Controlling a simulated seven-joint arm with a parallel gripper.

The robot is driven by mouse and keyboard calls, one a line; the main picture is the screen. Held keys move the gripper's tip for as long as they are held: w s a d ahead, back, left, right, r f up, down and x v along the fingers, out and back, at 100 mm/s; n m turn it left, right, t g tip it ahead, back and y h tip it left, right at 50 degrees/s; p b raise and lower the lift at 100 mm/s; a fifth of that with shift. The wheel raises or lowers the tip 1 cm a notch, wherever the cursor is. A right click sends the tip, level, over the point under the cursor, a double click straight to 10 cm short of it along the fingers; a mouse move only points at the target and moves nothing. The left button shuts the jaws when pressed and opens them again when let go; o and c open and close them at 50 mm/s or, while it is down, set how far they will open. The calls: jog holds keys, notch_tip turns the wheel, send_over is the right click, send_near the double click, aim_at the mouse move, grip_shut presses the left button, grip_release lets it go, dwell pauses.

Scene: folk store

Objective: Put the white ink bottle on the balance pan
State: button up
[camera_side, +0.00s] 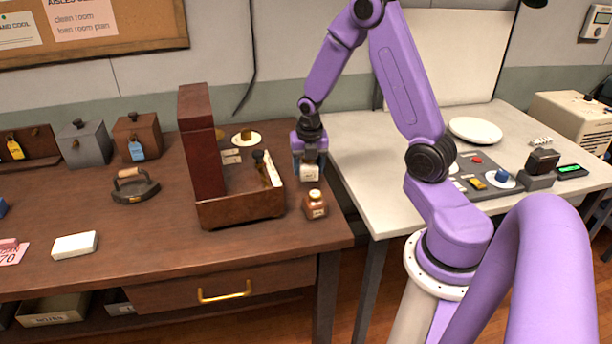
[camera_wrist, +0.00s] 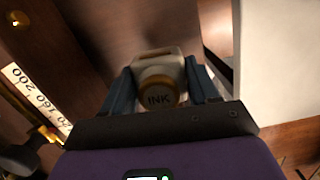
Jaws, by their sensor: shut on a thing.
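My gripper (camera_side: 309,165) is shut on the white ink bottle (camera_side: 309,174) near the right edge of the brown desk. In the wrist view the bottle (camera_wrist: 164,68) sits upright between the two dark blue fingers, its tan cap marked INK facing the camera. I cannot tell whether its base touches the desk. A pale round disc with a brass piece on it (camera_side: 246,138) stands behind the open wooden box, left of my gripper; it may be the balance pan, but the box partly hides this area. A numbered scale strip (camera_wrist: 36,98) shows left of the gripper in the wrist view.
A brown ink bottle (camera_side: 315,206) stands just in front of my gripper. The wooden box (camera_side: 240,209) with its tall upright panel (camera_side: 201,145) is to the left. A white table (camera_side: 370,150) with a plate (camera_side: 475,130) and devices stands right. The desk's front middle is clear.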

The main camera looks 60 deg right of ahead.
aim_at(306, 176)
jog(key=shift+w+d+f, duration=0.1)
jog(key=shift+w+f, duration=0.1)
jog(key=shift+f, duration=0.05)
jog(key=shift+w+d+f, duration=0.1)
jog(key=shift+w+f, duration=0.1)
jog(key=shift+f, duration=0.7)
jog(key=shift+w+f, duration=0.15)
jog(key=shift+f, duration=0.7)
jog(key=shift+f, duration=0.15)
jog(key=o, duration=1.1)
